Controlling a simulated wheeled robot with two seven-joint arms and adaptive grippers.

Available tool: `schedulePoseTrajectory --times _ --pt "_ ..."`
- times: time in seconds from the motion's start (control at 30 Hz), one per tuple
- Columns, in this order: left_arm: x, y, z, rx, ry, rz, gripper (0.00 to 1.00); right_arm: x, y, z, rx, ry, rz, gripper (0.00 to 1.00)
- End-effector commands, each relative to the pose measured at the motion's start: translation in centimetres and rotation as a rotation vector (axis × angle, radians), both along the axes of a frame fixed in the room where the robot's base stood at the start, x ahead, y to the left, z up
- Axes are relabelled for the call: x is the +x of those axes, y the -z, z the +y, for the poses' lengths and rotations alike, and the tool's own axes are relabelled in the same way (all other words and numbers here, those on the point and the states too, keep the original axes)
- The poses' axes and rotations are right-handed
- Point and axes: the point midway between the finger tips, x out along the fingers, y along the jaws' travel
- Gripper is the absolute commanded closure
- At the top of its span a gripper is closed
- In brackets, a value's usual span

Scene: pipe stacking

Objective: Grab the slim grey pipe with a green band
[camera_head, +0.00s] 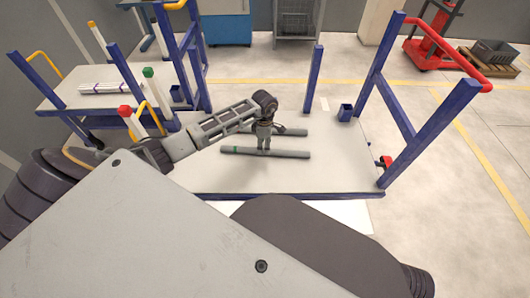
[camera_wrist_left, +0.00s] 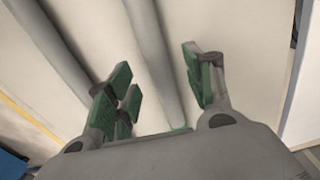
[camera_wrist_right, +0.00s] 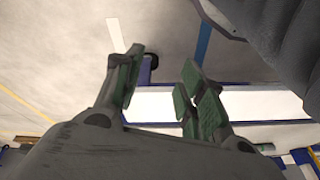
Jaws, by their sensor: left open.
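The slim grey pipe with a green band (camera_head: 290,154) lies across the grey table in the head view, its band near its left end. My left gripper (camera_head: 264,148) points down over this pipe. In the left wrist view the pipe (camera_wrist_left: 155,60) runs between the spread green-padded fingers (camera_wrist_left: 160,88), and its green band shows close to the gripper body. The fingers look apart from the pipe. My right gripper (camera_wrist_right: 160,85) shows only in its own wrist view, with its fingers apart and nothing between them.
A second grey pipe (camera_head: 292,132) lies behind the first, roughly parallel; it also shows in the left wrist view (camera_wrist_left: 55,50). Blue posts (camera_head: 314,80) and a small blue holder (camera_head: 345,112) edge the table. The table's right part is clear.

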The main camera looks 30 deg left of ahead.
Motion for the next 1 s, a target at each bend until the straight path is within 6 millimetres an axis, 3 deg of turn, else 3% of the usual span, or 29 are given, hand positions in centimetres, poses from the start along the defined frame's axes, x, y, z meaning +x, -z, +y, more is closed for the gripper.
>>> schedulePoseTrajectory --times 0.4,0.93,1.0 --pt "0.3 4.2 0.0 -0.002 -0.002 0.001 0.47 0.4 -2.6 0.4 0.022 -0.005 -0.056 0.60" --pt "0.3 4.3 0.0 -0.001 -0.001 0.000 0.47 -0.4 -2.3 0.3 0.020 -0.009 -0.041 0.60" --pt "0.3 4.3 0.0 -0.001 -0.001 0.000 0.54 -0.3 -2.4 0.4 0.021 -0.008 -0.043 0.60"
